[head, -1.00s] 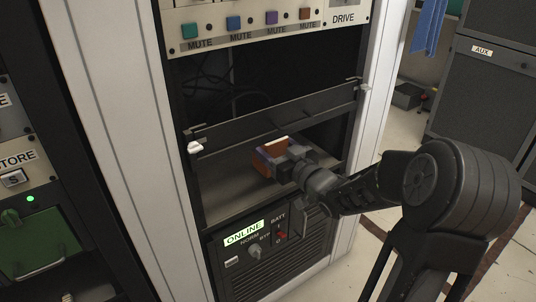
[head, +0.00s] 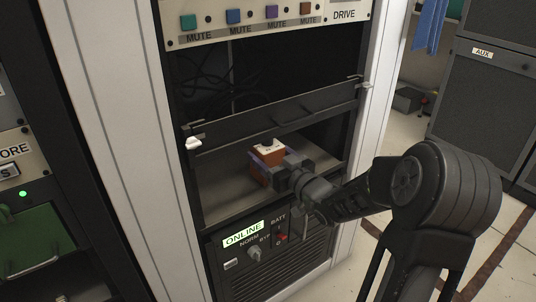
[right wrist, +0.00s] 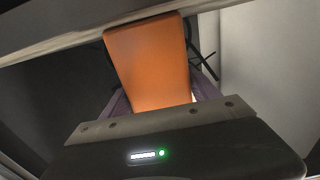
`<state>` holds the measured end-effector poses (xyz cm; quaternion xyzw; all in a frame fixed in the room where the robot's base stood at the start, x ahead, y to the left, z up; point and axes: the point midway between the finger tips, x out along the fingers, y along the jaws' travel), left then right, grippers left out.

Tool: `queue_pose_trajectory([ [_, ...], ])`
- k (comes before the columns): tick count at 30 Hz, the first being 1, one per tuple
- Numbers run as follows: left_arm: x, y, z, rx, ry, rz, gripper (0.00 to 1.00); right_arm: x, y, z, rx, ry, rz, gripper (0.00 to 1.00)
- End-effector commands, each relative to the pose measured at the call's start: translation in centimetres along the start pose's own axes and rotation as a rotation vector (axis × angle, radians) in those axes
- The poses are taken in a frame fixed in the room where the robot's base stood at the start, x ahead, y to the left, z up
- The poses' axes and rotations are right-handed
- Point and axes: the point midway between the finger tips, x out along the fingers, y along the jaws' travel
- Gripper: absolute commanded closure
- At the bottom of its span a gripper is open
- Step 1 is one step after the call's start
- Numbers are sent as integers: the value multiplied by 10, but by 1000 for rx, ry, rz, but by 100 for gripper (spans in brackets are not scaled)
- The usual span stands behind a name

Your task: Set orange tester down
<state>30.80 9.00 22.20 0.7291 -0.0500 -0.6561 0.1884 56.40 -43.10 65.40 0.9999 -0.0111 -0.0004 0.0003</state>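The orange tester (head: 259,171) has an orange body and a pale top face with a dark knob. It is inside the open rack bay, at the shelf (head: 225,193), nearly upright with a slight lean. I cannot tell whether its base touches the shelf. My right gripper (head: 271,160) reaches in from the right, with its purple fingers closed around the tester. In the right wrist view the orange body (right wrist: 150,65) fills the space between the fingers. My left gripper is not in view.
A dark hinged bar or panel (head: 275,119) crosses the bay above the tester. White rack posts (head: 110,120) flank the bay. Below is a unit with an ONLINE label (head: 243,234). Bare shelf shows left of the tester.

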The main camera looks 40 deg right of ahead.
Motion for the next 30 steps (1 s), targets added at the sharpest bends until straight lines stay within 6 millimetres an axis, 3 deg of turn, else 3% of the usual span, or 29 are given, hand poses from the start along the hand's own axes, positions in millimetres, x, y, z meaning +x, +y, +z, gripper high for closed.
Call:
queue_pose_trajectory([
  [6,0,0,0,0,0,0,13,0,0,-1,0,0,0,13],
  [17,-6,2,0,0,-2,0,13,-1,0,-6,0,0,0,13],
  [23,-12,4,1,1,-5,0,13,-29,1,-6,1,0,4,13],
  [30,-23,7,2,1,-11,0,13,-79,1,-6,1,-1,4,13],
])
